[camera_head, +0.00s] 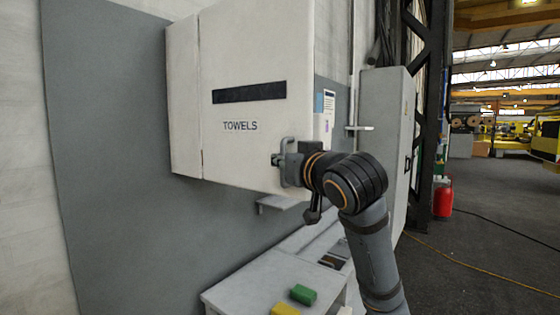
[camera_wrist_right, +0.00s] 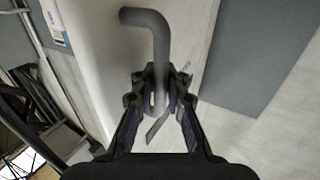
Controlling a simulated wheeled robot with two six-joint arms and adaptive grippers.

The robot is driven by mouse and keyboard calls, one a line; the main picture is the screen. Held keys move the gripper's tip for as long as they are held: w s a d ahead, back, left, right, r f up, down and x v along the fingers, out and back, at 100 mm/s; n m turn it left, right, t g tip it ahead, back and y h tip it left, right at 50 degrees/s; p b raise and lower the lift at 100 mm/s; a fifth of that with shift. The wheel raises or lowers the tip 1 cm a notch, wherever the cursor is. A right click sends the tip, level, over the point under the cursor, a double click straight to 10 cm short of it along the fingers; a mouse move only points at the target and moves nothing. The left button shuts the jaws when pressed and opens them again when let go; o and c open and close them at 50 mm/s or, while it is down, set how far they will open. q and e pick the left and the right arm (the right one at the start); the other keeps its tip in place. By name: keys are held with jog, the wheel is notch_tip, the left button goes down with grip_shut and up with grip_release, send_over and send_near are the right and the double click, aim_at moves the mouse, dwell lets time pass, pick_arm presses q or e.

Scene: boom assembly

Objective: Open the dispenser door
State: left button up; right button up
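The white towel dispenser (camera_head: 185,90) hangs on a grey wall panel in the head view. Its door (camera_head: 255,60), marked TOWELS below a dark slot, looks shut, with no visible gap. A grey bar handle (camera_head: 287,148) sits at the door's lower right; the handle also shows in the right wrist view (camera_wrist_right: 157,40). My right gripper (camera_head: 280,160) is at the handle. In the right wrist view its fingers (camera_wrist_right: 160,78) are closed in on both sides of the handle bar. My left gripper is not in view.
Below stands a light bench (camera_head: 240,295) with a green block (camera_head: 303,294) and a yellow block (camera_head: 285,309). A grey cabinet (camera_head: 382,110) stands to the right of the dispenser. A red extinguisher (camera_head: 443,198) stands farther right. Open floor lies at the right.

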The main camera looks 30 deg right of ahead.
jog(key=shift+o, duration=0.4)
jog(key=shift+s+d+r, duration=0.1)
jog(key=shift+s+d, duration=0.1)
jog(key=shift+s, duration=0.1)
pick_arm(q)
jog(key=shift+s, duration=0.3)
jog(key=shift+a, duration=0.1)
pick_arm(e)
jog(key=shift+s+a, duration=0.1)
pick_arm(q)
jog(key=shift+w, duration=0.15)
pick_arm(e)
jog(key=s+a, duration=0.1)
jog(key=s, duration=0.6)
jog(key=shift+s, duration=0.15)
